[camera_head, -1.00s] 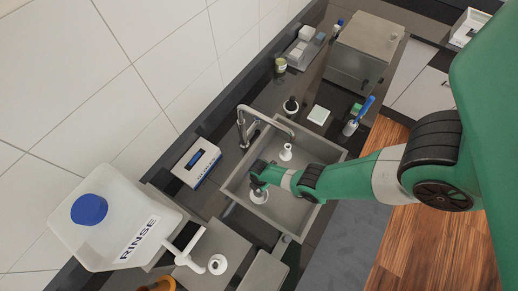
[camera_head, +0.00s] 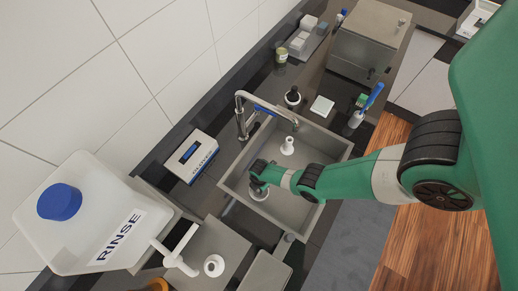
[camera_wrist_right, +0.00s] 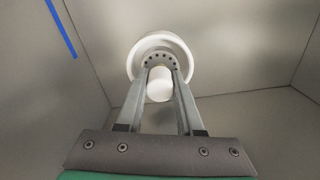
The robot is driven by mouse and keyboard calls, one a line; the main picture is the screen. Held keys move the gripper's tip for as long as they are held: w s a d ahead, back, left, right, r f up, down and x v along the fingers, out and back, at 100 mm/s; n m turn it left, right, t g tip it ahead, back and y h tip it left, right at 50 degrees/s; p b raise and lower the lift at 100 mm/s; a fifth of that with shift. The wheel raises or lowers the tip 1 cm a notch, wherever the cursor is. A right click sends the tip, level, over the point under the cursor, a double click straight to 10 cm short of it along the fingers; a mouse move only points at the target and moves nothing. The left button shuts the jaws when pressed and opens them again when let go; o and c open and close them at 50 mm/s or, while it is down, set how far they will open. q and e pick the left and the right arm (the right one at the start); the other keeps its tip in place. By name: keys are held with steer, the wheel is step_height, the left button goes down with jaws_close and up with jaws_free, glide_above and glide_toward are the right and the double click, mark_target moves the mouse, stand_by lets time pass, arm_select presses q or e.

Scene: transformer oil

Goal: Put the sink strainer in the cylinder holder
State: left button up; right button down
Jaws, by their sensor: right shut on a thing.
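The sink strainer (camera_wrist_right: 147,56) is a round white piece with a ring of dark holes and a short white stem in the right wrist view. My right gripper (camera_wrist_right: 160,74) is shut on it, with one finger on each side of the stem. In the head view the right gripper (camera_head: 258,178) is inside the grey sink, near its left side, and largely hides the strainer. A white flanged upright piece (camera_head: 287,146) stands in the sink beyond the gripper. I cannot tell for sure whether it is the cylinder holder. My left gripper is not in view.
The sink (camera_head: 325,176) has raised walls close around the gripper. A tap (camera_head: 241,118) arches over its back edge. A white labelled device (camera_head: 191,157) is left of the sink. A RINSE tank (camera_head: 85,215) and a white ring piece (camera_head: 214,266) are at lower left.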

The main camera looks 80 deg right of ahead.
steer(key=shift+f+b, duration=0.35)
steer(key=shift+c, duration=0.7)
jaws_free()
steer(key=shift+r, duration=0.1)
step_height(320, 180, up, 12)
steer(key=p, duration=1.2)
steer(key=shift+s+d, duration=0.1)
steer(key=shift+f, duration=0.2)
